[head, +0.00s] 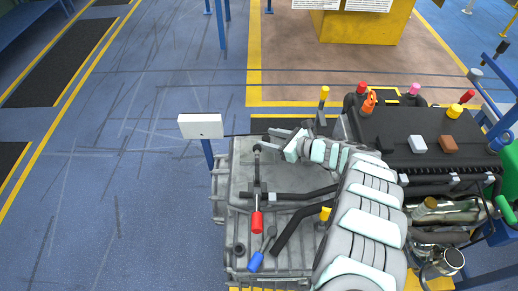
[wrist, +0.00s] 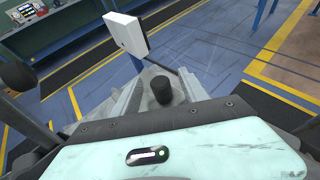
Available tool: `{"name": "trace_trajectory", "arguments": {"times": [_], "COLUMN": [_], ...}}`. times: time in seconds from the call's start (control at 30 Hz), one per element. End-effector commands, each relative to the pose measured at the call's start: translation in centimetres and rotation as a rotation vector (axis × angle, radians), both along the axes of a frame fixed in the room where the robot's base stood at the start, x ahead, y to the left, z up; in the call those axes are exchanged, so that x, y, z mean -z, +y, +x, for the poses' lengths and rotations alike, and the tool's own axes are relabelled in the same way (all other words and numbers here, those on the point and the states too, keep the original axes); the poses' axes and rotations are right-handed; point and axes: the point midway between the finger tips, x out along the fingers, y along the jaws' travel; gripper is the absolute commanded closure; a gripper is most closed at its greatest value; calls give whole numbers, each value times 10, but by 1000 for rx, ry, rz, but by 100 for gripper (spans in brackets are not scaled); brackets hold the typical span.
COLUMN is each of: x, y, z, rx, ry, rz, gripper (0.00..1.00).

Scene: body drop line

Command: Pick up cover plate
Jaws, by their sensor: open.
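I cannot make out for certain which thing is the cover plate. My gripper (head: 268,142) is open and empty over the far part of the grey metal housing (head: 240,215). Its fingers point left in the head view, beside a black knob (head: 257,148) on an upright rod. In the wrist view the open fingers (wrist: 160,95) stand either side of the black knob (wrist: 161,88). No contact shows. My arm hides the right part of the housing.
A white box (head: 200,126) on a blue post stands left of the housing. The left floor is clear.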

Motion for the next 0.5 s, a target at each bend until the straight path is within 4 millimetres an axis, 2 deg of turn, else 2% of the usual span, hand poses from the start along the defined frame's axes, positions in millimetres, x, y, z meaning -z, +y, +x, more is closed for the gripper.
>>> {"name": "trace_trajectory", "arguments": {"times": [0.2,0.5], "x": [13,17], "y": [25,35], "z": [15,22], "rx": [-5,0], "ry": [-3,1], "rz": [2,3], "gripper": [49,49]}}
